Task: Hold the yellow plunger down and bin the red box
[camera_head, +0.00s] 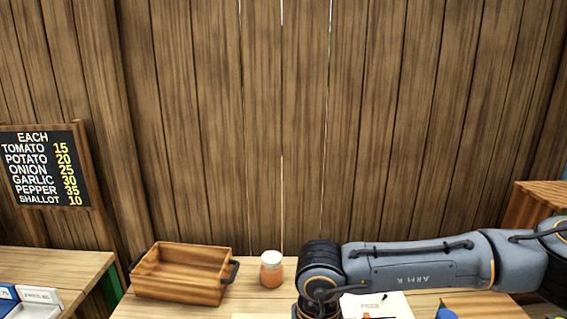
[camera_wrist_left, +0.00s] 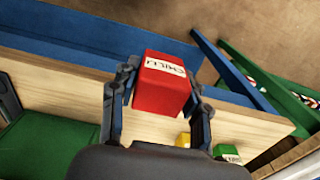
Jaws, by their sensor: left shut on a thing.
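The box is between the two fingers, above a light wooden surface (camera_wrist_left: 65,88). A small yellow thing (camera_wrist_left: 183,140) shows below the box, near the right finger; I cannot tell if it is the plunger. In the head view my right arm comes in from the right and bends down at the bottom edge, so its gripper is out of view. My left gripper is not in the head view. No bin can be told for certain.
On the table stand a wooden crate (camera_head: 166,291) with dark handles and an orange jar (camera_head: 271,270) with a pale lid. A paper (camera_head: 390,303) lies by my right arm. A price board (camera_head: 42,165) stands left. The wrist view shows a green box (camera_wrist_left: 227,153).

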